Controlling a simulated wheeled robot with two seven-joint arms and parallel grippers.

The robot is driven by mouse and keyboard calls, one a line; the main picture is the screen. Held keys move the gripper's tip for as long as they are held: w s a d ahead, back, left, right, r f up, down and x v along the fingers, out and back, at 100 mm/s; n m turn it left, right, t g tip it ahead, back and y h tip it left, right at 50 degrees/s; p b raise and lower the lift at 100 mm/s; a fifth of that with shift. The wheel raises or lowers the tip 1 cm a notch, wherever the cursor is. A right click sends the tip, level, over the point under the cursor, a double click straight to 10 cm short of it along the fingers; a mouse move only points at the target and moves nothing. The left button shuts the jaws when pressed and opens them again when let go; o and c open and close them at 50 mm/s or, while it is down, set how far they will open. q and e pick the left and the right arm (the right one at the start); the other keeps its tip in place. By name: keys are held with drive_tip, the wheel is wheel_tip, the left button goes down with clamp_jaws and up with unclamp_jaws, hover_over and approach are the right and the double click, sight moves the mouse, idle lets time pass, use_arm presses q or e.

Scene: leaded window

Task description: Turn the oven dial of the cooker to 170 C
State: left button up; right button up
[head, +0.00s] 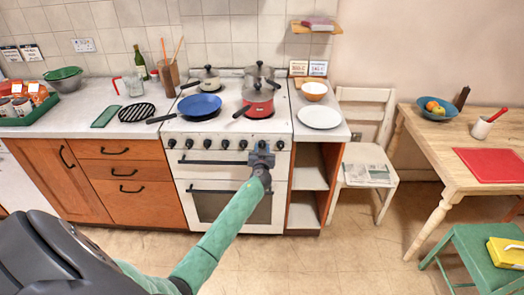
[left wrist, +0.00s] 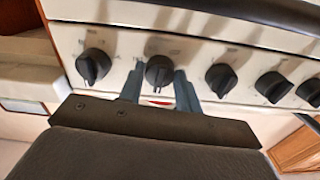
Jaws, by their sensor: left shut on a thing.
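The white cooker (head: 232,174) stands in the middle of the head view, with a row of black dials along its front panel. My left gripper (head: 262,148) is at the right part of that row, over the dial second from the right end. In the left wrist view my left gripper (left wrist: 160,88) has one finger on each side of a black dial (left wrist: 159,70) and is shut on it. The dial's pointer ridge shows between the fingers, but its scale marks are too blurred to read. My right gripper is not in view.
A blue pan (head: 200,105), a red pot (head: 258,103) and other pots stand on the hob. Neighbouring dials (left wrist: 92,66) and (left wrist: 221,79) sit close to either side of the fingers. The oven door handle (head: 222,191) runs below.

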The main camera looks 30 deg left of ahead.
use_arm(q)
drive_tip(key=m+b, duration=0.3)
drive_tip(key=m, duration=0.6)
drive_tip(key=shift+m, duration=1.3)
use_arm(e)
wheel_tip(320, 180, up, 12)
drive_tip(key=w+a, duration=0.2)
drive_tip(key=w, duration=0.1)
use_arm(q)
drive_tip(key=m, duration=0.2)
drive_tip(key=shift+r+m, duration=0.1)
drive_tip(key=shift+m, duration=0.7)
drive_tip(key=m+p, duration=0.6)
drive_tip(key=m, duration=0.7)
drive_tip(key=shift+m, duration=0.4)
drive_tip(key=shift+m+p, duration=0.45)
drive_tip(key=shift+m, duration=0.45)
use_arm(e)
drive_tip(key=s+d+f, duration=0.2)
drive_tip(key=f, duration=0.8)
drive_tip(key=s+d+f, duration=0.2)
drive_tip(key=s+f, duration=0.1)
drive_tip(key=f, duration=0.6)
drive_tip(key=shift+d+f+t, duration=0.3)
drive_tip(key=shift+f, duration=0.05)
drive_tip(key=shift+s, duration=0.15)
